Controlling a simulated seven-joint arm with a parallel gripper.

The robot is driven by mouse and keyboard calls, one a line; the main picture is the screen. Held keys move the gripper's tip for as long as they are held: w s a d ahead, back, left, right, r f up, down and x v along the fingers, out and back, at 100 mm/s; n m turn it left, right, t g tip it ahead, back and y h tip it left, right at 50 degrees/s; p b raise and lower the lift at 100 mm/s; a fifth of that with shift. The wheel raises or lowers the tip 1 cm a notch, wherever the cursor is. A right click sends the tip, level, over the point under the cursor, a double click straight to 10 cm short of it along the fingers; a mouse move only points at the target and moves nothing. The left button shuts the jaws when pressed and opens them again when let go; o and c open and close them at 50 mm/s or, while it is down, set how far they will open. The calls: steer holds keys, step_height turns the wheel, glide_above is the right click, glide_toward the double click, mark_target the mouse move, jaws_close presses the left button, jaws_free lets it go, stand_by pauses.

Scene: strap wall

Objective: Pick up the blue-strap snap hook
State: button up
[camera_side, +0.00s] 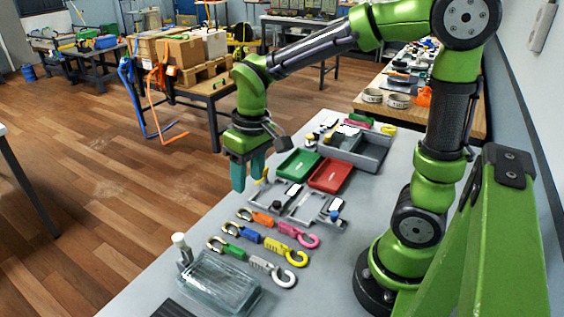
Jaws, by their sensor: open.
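The blue-strap snap hook (243,232) lies on the grey table, in the middle of a short row, with its metal hook end toward the left. An orange-strap hook (256,216) lies just behind it and a green-strap hook (227,247) just in front. My gripper (248,183) has teal fingers pointing down. It is open and empty, raised above the table's left edge, beyond the row of hooks in the picture. It touches none of the hooks.
Right of the row lie pink (298,234), yellow (284,250) and white (272,269) hooks. A clear container (218,283) stands in front. Behind are a metal bracket (299,207), a green tray (298,164), a red tray (331,174) and a grey bin (371,158).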

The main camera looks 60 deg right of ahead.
steer(key=w, duration=0.1)
steer(key=n+g, duration=0.1)
glide_above(248, 231)
steer(key=shift+h, duration=0.3)
step_height(248, 231, down, 12)
steer(key=shift+a+r, duration=0.1)
steer(key=shift+r, duration=0.1)
steer(key=shift+f, duration=2.7)
steer(key=shift+c, duration=0.5)
jaws_close()
